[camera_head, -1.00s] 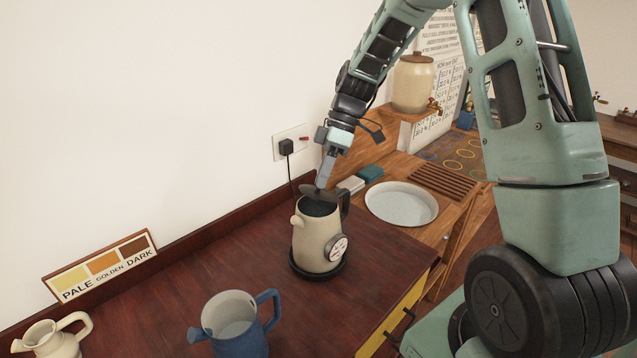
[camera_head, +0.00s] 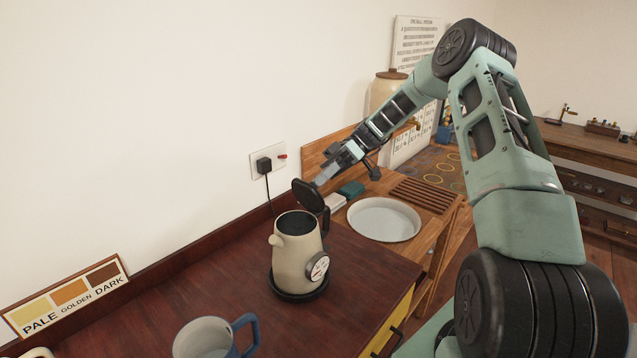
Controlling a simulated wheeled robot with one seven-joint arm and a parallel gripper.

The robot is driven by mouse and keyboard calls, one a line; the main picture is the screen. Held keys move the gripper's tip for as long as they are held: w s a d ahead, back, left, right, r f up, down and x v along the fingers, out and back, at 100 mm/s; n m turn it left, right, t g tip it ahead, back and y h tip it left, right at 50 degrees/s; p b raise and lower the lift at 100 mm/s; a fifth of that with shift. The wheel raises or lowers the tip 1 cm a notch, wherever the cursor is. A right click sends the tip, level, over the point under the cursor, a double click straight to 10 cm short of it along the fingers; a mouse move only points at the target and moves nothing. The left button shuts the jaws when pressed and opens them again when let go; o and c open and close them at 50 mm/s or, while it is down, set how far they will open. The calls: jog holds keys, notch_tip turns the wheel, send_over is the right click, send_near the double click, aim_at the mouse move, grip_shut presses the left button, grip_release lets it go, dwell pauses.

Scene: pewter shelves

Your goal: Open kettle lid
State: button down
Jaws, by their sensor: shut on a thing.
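The cream kettle (camera_head: 297,255) stands upright on its round black base (camera_head: 300,289) on the dark red wooden counter. Its dark lid (camera_head: 308,196) is raised steeply at the back right of the rim, and the dark inside of the kettle shows. A round dial is on its front right, and its black handle (camera_head: 326,224) is at the right. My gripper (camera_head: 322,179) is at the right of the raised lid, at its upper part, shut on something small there. The fingertips are small in the picture, and the exact grip is partly hidden.
A colour sign (camera_head: 68,300) leans at the left wall. A cord runs from the wall plug (camera_head: 264,165) behind the kettle. A pale round basin (camera_head: 384,219) and a wooden rack (camera_head: 424,193) are to the right.

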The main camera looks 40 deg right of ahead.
jog(key=shift+d+f+y, duration=0.15)
jog(key=shift+d+y, duration=0.05)
jog(key=shift+y, duration=0.2)
jog(key=c, duration=1.3)
grip_release()
jog(key=shift+g, duration=0.3)
jog(key=v, duration=1)
jog(key=r+v, duration=0.1)
jog(key=v, duration=0.4)
jog(key=shift+d, duration=0.1)
